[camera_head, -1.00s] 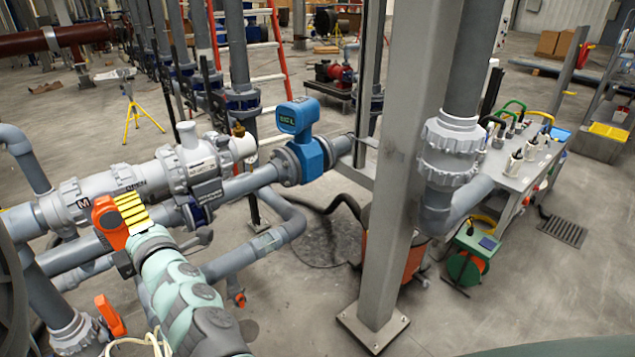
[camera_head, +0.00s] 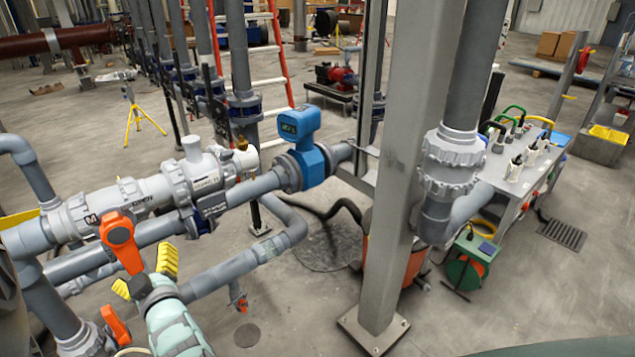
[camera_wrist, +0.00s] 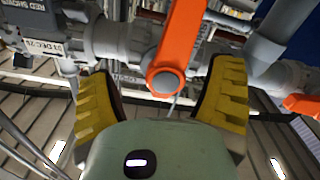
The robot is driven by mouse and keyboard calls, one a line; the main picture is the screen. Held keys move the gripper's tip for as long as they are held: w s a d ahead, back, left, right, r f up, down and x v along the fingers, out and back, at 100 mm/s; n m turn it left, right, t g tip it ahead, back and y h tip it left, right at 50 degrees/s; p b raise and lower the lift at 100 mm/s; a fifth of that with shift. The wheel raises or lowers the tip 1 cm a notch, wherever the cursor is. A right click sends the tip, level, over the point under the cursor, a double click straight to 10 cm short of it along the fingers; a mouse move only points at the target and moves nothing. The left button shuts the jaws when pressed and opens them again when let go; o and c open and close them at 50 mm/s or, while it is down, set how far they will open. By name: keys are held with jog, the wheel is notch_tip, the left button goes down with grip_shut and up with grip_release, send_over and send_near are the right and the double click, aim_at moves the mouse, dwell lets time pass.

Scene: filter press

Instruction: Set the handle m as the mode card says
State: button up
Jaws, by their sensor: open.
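The orange handle (camera_head: 118,232) sits on the grey pipe beside a small plate marked M (camera_head: 92,218). In the head view it slants down and slightly right from its broad upper end. My gripper (camera_head: 146,273) is open just below it, with yellow ribbed fingers spread. In the wrist view the orange handle (camera_wrist: 183,40) runs up the picture, and its rounded end with a grey disc shows between the fingertips of my gripper (camera_wrist: 165,88), with gaps on both sides. I cannot make out a mode card in these frames.
A second orange handle (camera_head: 116,325) is low at the left. A blue meter (camera_head: 305,145) and grey valve bodies (camera_head: 195,175) line the pipes. A steel column (camera_head: 395,180) stands to the right. Open floor (camera_head: 300,315) lies between the pipes and column.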

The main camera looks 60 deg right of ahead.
aim_at(129, 255)
jog(key=w+m+b, duration=0.1)
jog(key=w, duration=0.1)
jog(key=w+m+b, duration=0.2)
jog(key=w, duration=0.1)
jog(key=w+f+m+b, duration=0.1)
jog(key=w+b, duration=0.1)
jog(key=shift+w+d, duration=0.1)
jog(key=shift+w, duration=0.3)
jog(key=shift+c, duration=0.2)
